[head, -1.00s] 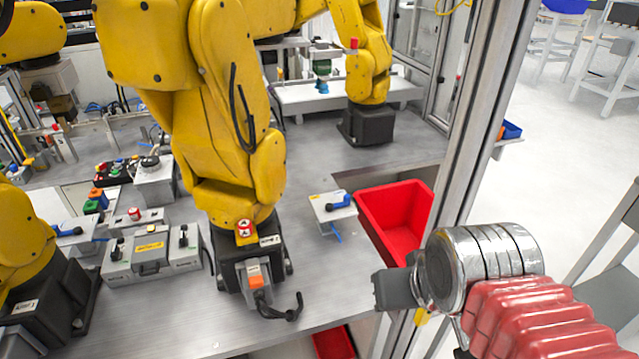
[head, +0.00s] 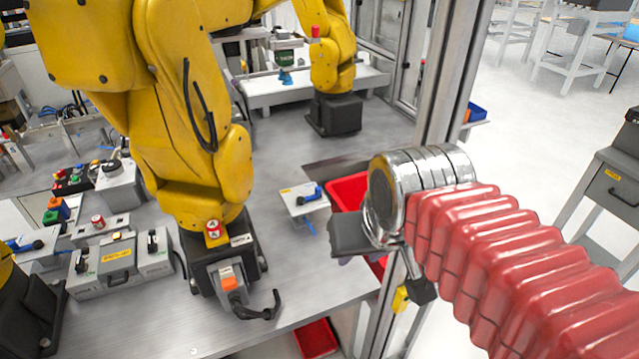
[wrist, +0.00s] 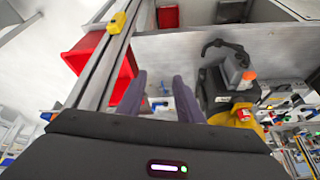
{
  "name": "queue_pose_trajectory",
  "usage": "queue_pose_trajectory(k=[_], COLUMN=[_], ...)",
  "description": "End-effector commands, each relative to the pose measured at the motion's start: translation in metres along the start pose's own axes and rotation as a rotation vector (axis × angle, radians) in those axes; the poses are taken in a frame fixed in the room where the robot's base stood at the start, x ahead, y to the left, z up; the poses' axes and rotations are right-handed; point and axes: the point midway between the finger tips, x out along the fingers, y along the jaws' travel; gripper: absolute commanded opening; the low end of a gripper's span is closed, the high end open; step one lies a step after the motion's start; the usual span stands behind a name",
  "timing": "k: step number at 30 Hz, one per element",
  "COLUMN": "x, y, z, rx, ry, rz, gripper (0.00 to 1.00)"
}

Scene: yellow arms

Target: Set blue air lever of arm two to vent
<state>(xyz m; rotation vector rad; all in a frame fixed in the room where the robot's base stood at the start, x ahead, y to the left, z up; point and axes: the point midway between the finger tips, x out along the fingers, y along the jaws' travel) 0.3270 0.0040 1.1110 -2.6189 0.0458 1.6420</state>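A blue lever (head: 312,194) sits on a small pale valve plate (head: 290,206) on the bench, right of the nearest yellow arm (head: 200,150). A blue air line hangs from the plate. A second blue lever (head: 24,244) lies on another plate at the far left. I cannot read which arm number each belongs to. My gripper (head: 358,260) is right of and nearer than the first plate, apart from it, its fingers mostly hidden in the head view. In the wrist view my gripper (wrist: 158,85) shows two purple-grey fingers spread apart with nothing held.
A red bin (head: 347,190) stands beyond my gripper, beside an upright metal post (head: 452,80). A grey control box (head: 118,262) sits left of the nearest arm. A black hooked cable (head: 262,308) sticks out from that arm's base. Open floor lies to the right.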

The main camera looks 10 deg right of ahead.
Motion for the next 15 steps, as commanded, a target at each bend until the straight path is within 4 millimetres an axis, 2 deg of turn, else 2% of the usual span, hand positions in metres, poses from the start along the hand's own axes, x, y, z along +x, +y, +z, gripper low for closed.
queue_pose_trajectory(k=[3, 8, 15], x=[-0.005, -0.008, -0.005], y=[-0.001, -0.003, -0.005], z=[-0.03, -0.068, -0.122], rx=[0.044, 0.109, 0.202], ry=[-0.032, -0.074, -0.133], rz=[0.003, 0.01, 0.023], gripper=[0.33, 0.33, 0.33])
